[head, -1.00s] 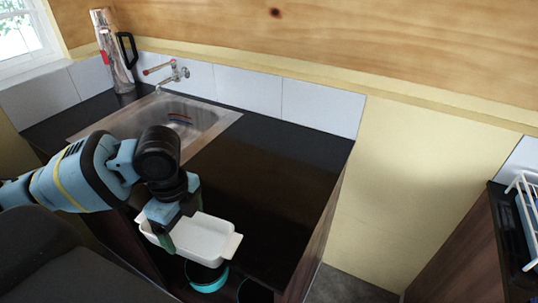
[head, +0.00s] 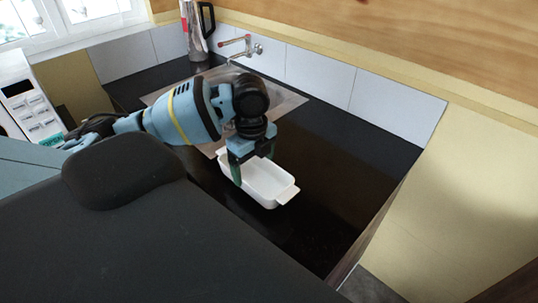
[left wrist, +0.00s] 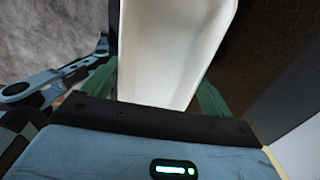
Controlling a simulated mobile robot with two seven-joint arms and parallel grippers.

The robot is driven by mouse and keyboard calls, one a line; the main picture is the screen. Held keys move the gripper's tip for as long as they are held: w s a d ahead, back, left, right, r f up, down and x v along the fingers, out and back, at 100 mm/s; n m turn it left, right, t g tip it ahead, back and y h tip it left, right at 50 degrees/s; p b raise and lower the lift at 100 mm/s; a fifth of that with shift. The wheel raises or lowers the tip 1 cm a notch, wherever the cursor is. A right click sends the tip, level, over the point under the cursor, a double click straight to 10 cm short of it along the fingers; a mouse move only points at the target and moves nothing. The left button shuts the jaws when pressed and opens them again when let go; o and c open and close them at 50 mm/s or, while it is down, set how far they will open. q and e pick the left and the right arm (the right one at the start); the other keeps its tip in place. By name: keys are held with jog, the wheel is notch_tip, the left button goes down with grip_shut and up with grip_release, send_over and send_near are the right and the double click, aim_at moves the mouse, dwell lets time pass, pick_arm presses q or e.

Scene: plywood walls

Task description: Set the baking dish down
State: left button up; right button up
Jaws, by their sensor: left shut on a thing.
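The white baking dish (head: 268,184) is over the black counter (head: 325,205) in the head view, in front of the sink. My left gripper (head: 246,172) is shut on the near left part of the dish. In the left wrist view the dish (left wrist: 172,50) fills the middle, between the green fingers (left wrist: 158,92). The dish looks about level. I cannot tell whether its underside touches the counter. My right gripper is not in view.
The steel sink (head: 290,97) is behind my left arm, with a wall tap (head: 245,48) above it. A steel flask (head: 197,30) stands at the back. A white microwave (head: 32,108) is at the far left. The counter right of the dish is clear.

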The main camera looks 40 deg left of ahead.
pick_arm(q)
jog(key=w+a, duration=0.1)
jog(key=w, duration=0.4)
jog(key=w+a, duration=0.1)
jog(key=w, duration=0.1)
jog(key=shift+w+a+f, duration=0.25)
jog(key=shift+a+f, duration=0.05)
jog(key=shift+a, duration=0.05)
jog(key=shift+f, duration=1.75)
jog(key=shift+f, duration=0.1)
jog(key=o, duration=1.1)
jog(key=shift+f, duration=0.1)
jog(key=shift+o, duration=0.2)
notch_tip(320, 180, up, 12)
